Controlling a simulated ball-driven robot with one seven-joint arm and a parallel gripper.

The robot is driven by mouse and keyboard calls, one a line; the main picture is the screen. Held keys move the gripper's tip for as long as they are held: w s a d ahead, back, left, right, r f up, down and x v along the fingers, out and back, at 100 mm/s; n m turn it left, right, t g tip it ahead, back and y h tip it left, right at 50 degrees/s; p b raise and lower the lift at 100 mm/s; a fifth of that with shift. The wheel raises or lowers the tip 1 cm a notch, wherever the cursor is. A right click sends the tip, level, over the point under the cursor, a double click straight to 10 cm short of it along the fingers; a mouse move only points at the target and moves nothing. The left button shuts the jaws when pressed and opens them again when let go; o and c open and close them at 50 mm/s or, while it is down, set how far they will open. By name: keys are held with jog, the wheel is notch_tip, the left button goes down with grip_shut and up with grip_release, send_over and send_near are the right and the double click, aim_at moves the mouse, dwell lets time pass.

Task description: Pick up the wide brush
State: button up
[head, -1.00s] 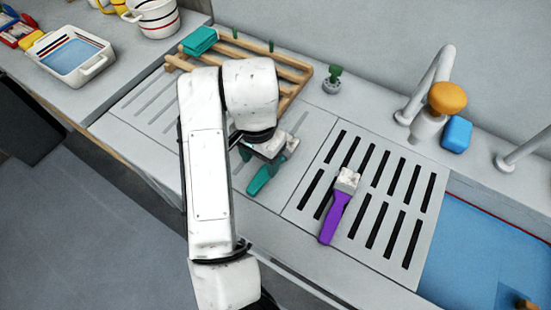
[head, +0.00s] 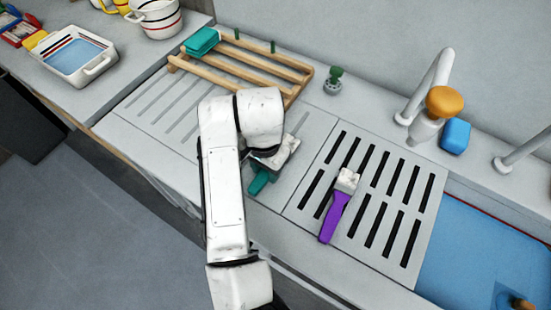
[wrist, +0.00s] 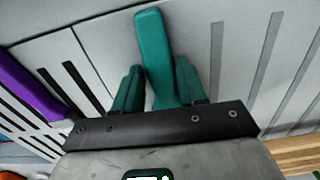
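A brush-like tool with a teal handle (head: 259,183) lies on the counter left of the slotted drain panel. Its handle also shows in the wrist view (wrist: 153,40), pointing away from my gripper. My gripper (wrist: 160,72) is low over it, with one finger on each side of the handle and almost no gap visible. I cannot tell whether the fingers press on it.
A wooden rack (head: 270,62) with a teal block (head: 200,41) stands behind. A small green-topped pot (head: 333,80), a soap dispenser (head: 437,112), a blue sponge (head: 456,136) and a faucet (head: 440,70) line the back. A blue sink (head: 480,250) is at right.

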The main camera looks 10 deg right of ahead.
grip_shut()
jog(key=shift+r, duration=0.15)
